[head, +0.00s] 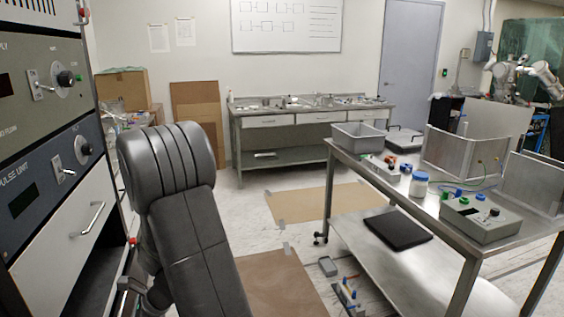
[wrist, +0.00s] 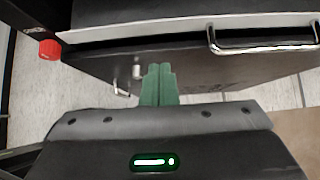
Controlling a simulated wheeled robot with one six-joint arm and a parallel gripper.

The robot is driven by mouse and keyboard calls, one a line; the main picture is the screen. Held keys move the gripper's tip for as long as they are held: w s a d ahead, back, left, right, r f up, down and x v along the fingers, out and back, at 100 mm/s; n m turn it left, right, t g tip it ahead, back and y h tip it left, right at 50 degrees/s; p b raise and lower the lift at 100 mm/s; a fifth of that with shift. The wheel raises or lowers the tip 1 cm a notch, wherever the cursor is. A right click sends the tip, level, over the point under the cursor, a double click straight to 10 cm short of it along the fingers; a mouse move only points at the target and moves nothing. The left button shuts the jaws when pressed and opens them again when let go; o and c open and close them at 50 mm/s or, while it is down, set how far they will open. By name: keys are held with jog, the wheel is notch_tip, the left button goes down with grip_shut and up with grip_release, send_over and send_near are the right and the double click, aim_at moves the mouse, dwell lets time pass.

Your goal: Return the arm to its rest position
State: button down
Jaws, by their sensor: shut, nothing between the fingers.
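My gripper (wrist: 158,70) shows in the wrist view as two green fingers pressed side by side, shut and empty. It points toward the dark underside of a cabinet or drawer unit, and I cannot tell whether it touches. In the head view my dark grey arm (head: 185,220) rises bent at the lower left, close to the equipment rack (head: 50,150). The gripper's fingers cannot be made out in the head view.
A steel table (head: 345,158) with electronics stands at right. Small items (head: 347,295) lie on the floor. Floor between is mostly open.

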jog(key=shift+s+a+f, duration=0.1)
jog(key=shift+s+a, duration=0.1)
jog(key=shift+a, duration=0.55)
jog(key=shift+s+a+f, duration=0.1)
jog(key=shift+s+a, duration=0.15)
jog(key=shift+a, duration=0.5)
jog(key=shift+s+a+f, duration=0.1)
jog(key=shift+s+a, duration=0.1)
jog(key=shift+a, duration=0.55)
